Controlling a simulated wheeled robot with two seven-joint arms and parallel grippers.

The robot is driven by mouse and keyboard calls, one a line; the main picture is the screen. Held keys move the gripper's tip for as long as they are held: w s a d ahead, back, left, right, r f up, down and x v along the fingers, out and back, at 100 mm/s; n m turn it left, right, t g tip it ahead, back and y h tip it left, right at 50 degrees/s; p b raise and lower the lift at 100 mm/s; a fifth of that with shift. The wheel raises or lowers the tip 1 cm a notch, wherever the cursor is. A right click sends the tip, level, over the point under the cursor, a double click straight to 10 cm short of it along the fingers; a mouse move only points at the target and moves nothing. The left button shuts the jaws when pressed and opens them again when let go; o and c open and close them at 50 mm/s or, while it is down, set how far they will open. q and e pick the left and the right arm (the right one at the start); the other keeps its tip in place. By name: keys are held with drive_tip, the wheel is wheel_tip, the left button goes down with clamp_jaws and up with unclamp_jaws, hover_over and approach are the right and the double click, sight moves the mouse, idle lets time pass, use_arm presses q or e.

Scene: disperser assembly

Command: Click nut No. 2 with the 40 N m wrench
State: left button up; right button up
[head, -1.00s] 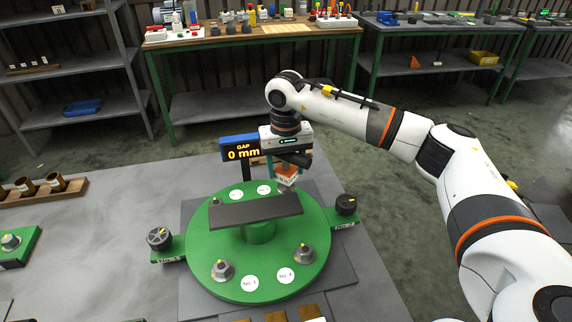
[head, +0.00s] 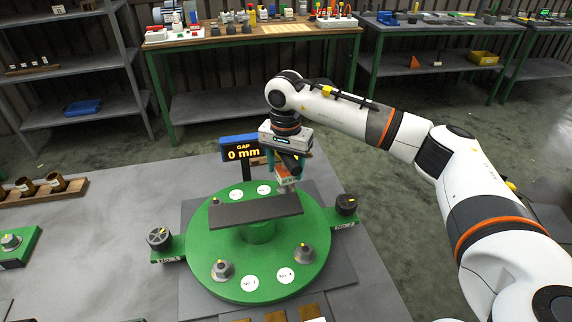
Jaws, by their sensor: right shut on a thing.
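The green round plate (head: 312,265) stands on the table with a dark bar (head: 255,210) across its raised middle. Nuts with yellow marks show at the front left (head: 222,270) and front right (head: 303,253) of the plate. My right gripper (head: 287,165) is above the plate's back right edge, shut on a wrench with an orange and white body (head: 287,175), its lower end down near the plate. What is under the wrench's tip is hidden or too small to tell. My left gripper is not in view.
A display (head: 241,152) reading "GAP 0 mm" stands behind the plate.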

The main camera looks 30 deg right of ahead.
drive_tip(key=shift+r+m, duration=0.1)
drive_tip(key=shift+m, duration=0.3)
drive_tip(key=shift+w, duration=0.1)
drive_tip(key=shift+r+n, duration=0.1)
drive_tip(key=shift+n, duration=0.2)
drive_tip(key=shift+r+p, duration=1.35)
drive_tip(key=shift+r, duration=1.05)
